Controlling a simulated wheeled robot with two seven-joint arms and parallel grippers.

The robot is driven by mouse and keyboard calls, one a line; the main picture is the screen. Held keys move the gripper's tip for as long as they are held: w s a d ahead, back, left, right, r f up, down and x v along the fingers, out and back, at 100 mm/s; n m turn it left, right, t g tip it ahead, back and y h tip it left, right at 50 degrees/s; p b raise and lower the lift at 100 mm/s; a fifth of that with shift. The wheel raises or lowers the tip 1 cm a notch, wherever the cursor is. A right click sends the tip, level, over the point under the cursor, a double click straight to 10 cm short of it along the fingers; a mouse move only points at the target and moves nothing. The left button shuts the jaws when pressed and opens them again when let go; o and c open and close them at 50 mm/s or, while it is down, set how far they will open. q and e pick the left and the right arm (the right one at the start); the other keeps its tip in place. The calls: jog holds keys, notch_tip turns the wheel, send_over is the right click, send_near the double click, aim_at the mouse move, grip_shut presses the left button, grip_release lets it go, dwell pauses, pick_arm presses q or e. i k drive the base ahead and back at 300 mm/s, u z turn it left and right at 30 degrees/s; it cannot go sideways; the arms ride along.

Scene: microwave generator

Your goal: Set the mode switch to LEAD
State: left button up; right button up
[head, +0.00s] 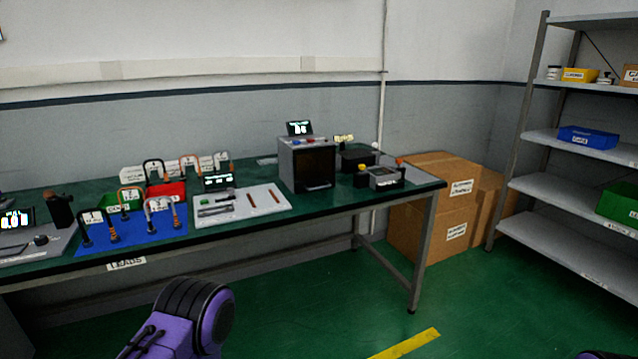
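A dark box-shaped unit (307,163) with a grey side panel stands on the green bench. A small lit display (299,128) sits on its top, with small red and blue controls (309,141) in front of it. A low grey unit (386,181) with coloured knobs stands to its right. I cannot make out which control is the mode switch, and no LEAD marking is legible. Neither of my grippers is in view. A purple link of my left arm shows at the bottom, in front of the bench and apart from it.
The bench (330,205) holds a blue mat (130,238) with several cable leads, a white tool board (240,208), another small display (218,181) and a left-hand instrument (25,240). Cardboard boxes (440,200) and a shelf rack (575,195) stand right. Floor in front is clear.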

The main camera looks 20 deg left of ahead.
aim_at(230, 190)
jog(key=z, duration=0.3)
jog(key=i, duration=1.1)
jog(key=u, duration=1.6)
